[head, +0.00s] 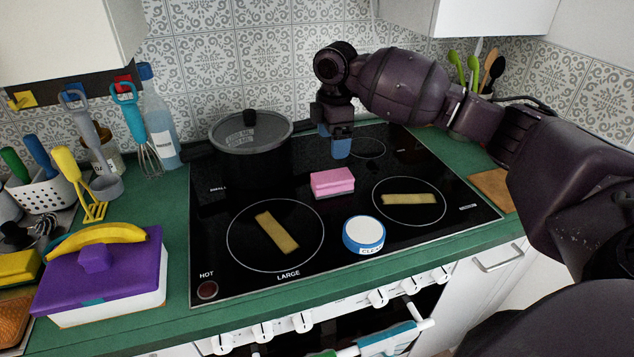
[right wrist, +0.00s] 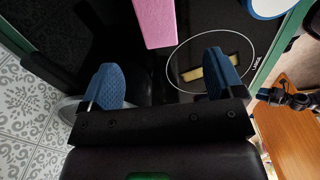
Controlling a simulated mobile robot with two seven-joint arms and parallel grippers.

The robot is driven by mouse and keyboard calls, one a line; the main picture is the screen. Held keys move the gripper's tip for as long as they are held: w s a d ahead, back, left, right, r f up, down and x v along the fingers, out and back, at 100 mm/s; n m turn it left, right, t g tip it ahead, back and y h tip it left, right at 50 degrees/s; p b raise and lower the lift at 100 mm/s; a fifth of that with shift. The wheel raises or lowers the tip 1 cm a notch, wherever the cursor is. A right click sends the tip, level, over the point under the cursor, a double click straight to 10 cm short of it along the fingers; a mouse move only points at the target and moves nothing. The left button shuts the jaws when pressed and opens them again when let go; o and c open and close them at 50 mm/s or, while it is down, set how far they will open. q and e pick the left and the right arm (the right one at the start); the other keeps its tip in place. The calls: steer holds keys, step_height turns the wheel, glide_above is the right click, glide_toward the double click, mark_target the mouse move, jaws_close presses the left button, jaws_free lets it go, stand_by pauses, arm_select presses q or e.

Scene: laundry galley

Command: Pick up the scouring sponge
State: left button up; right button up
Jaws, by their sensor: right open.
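The scouring sponge appears to be the pink block (head: 332,182) lying flat on the black cooktop, near its middle. In the right wrist view the pink block (right wrist: 155,18) shows at the top, beyond the fingertips and cut by the frame edge. My right gripper (head: 338,143) points down over the rear of the cooktop, behind the sponge and apart from it. In the right wrist view its blue fingers (right wrist: 163,75) are spread with nothing between them. My left gripper is not in view.
A lidded pot (head: 250,150) stands left of my right gripper. A blue-and-white round container (head: 364,234) sits in front of the sponge. Yellowish strips (head: 276,232) (head: 409,199) lie on the front burners. A purple-lidded box (head: 100,275) with a banana stands left.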

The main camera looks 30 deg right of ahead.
steer(key=shift+w+d+f, duration=0.1)
steer(key=shift+w+f, duration=0.25)
steer(key=shift+f, duration=0.15)
steer(key=shift+w+f, duration=0.1)
steer(key=shift+w, duration=0.05)
steer(key=shift+f, duration=0.25)
steer(key=b, duration=0.1)
glide_above(332, 175)
steer(key=f, duration=0.4)
steer(key=shift+a+f, duration=0.15)
steer(key=shift+a, duration=0.05)
steer(key=shift+f, duration=0.7)
steer(key=f, duration=0.3)
steer(key=shift+d+f+b, duration=0.2)
steer(key=shift+f+b, duration=0.05)
steer(key=shift+b, duration=0.15)
steer(key=shift+f, duration=0.4)
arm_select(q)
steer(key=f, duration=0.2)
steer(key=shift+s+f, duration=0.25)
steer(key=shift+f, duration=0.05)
